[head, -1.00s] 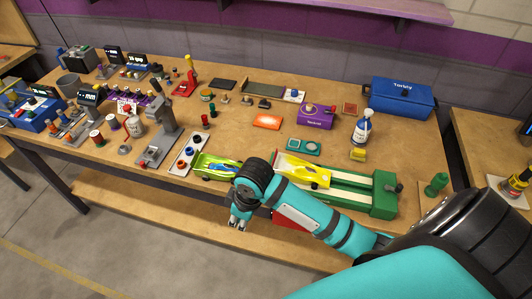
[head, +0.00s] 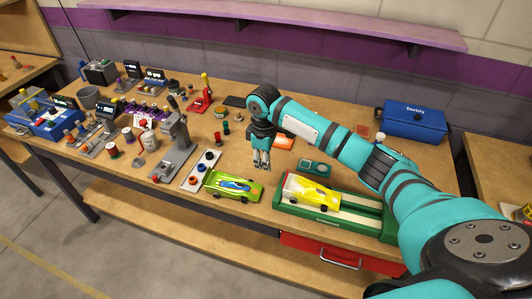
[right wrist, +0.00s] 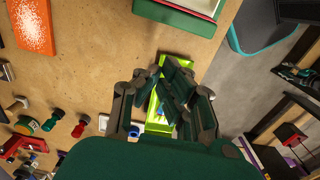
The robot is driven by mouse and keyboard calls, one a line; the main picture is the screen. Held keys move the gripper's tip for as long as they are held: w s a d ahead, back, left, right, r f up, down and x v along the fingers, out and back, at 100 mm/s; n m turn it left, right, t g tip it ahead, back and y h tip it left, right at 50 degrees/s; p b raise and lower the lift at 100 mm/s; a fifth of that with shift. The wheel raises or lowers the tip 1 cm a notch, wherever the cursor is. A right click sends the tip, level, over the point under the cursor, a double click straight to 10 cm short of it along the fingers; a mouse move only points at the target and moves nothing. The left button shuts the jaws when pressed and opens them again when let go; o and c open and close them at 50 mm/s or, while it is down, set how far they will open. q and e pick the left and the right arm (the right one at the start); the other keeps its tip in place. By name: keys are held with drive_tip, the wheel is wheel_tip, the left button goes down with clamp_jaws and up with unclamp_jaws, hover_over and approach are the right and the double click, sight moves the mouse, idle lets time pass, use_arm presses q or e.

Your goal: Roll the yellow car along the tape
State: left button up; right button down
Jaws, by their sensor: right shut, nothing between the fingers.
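The yellow car (head: 312,193), with a white rear end, sits at the left end of a green slot track (head: 318,217). White strips (head: 368,207) run along the track to the right of the car; I cannot tell whether these are the tape. My right gripper (head: 261,165) is shut and empty, pointing down above the table, left of the yellow car and apart from it. In the right wrist view its fingers (right wrist: 175,92) partly cover a lime green car. My forearm hides the far right part of the track. My left gripper is not in view.
The lime green car (head: 233,186) with blue markings stands left of the track. A grey tray (head: 201,170) with round pieces and a grey stand (head: 176,150) lie farther left. A teal box (head: 315,168) is behind the track, a blue toolbox (head: 415,124) at the back right.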

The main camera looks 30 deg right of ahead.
wheel_tip(320, 180, down, 4)
drive_tip(key=shift+s+r+p, duration=0.1)
drive_tip(key=shift+r+p, duration=0.05)
drive_tip(key=shift+p, duration=0.15)
drive_tip(key=shift+s+d+f+p, duration=0.25)
drive_tip(key=shift+s+d+p, duration=0.75)
drive_tip(key=shift+s, duration=0.1)
drive_tip(key=shift+s+d, duration=0.3)
drive_tip(key=shift+s, duration=0.1)
drive_tip(key=shift+f, duration=0.15)
drive_tip(key=shift+w, duration=0.1)
